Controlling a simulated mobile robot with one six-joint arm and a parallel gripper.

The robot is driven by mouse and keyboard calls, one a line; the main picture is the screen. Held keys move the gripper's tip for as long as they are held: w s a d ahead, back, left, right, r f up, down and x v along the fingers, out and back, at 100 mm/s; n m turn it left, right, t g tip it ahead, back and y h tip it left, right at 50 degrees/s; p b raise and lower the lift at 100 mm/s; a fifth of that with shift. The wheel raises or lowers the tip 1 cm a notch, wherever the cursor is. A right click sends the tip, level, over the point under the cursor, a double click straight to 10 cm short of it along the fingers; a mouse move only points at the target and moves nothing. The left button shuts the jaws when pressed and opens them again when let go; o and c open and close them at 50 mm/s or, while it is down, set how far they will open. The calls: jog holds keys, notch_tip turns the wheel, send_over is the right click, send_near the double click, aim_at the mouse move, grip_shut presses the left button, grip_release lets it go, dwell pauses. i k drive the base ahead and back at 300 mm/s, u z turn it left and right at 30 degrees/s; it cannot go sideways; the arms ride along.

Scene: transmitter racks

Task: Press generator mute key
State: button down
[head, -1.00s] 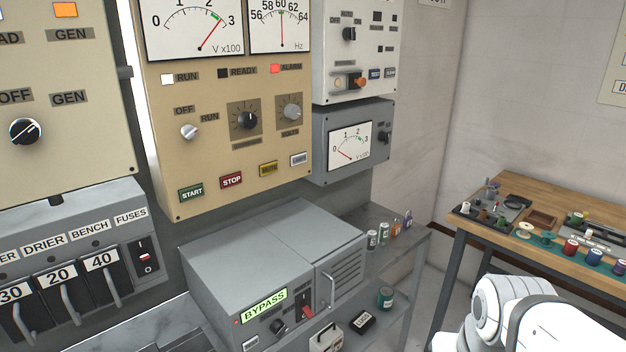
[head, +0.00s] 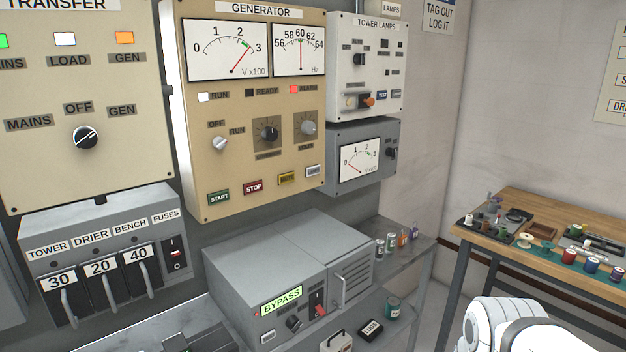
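The generator panel (head: 200,120) is a beige box on the wall at the centre left of the head view. A green START key (head: 219,197) is at the left end. The red alarm lamp (head: 294,89) and white run lamp (head: 204,97) look lit. A white part of my arm shows at the bottom right, well apart from the panel. My gripper is out of the frame.
A grey BYPASS unit (head: 265,255) stands below the generator panel and juts forward. The fuse box (head: 100,212) and transfer panel (head: 60,150) are to the left. A wooden bench (head: 490,240) with spools and tools is at right. Small cans line the grey shelf (head: 400,248).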

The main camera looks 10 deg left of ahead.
aim_at(290, 177)
jog(key=u, duration=0.05)
jog(key=i, duration=0.9)
jog(key=z, duration=0.1)
